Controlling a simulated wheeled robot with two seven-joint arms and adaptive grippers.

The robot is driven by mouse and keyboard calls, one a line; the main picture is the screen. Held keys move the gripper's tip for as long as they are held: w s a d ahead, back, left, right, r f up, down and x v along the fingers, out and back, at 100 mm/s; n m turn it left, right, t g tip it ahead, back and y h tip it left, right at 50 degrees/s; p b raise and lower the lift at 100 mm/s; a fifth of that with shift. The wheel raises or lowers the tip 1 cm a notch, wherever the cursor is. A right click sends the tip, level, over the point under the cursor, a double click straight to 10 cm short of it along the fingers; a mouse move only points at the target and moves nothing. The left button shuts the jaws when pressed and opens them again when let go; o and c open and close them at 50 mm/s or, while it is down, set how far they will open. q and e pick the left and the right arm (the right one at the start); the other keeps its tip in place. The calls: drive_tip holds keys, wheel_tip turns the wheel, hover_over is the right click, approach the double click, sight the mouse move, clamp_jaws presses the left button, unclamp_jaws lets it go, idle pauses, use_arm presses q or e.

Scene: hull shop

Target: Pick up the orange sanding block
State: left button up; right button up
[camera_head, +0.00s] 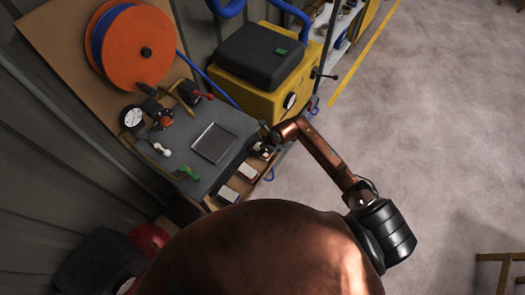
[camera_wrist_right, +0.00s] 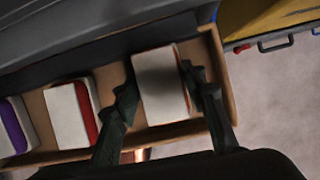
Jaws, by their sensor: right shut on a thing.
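The orange sanding block (camera_wrist_right: 162,88) has a pale grey face and a thin orange edge. In the right wrist view it sits between the two dark fingers of my right gripper (camera_wrist_right: 159,78), which is shut on it. It is at the right end of a tan wooden drawer (camera_wrist_right: 232,95); whether it touches the drawer floor I cannot tell. In the head view my right arm reaches to the drawer's far end, where the gripper (camera_head: 266,145) is small and partly hidden by the arm. My left gripper is in neither view.
A red-edged block (camera_wrist_right: 70,112) and a purple-edged block (camera_wrist_right: 12,128) lie left in the drawer. The grey bench top (camera_head: 175,165) above carries a dark square plate (camera_head: 214,143) and small tools. A yellow machine (camera_head: 245,92) stands beyond.

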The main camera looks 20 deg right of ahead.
drive_tip(key=c, duration=0.6)
drive_tip(key=shift+o, duration=0.2)
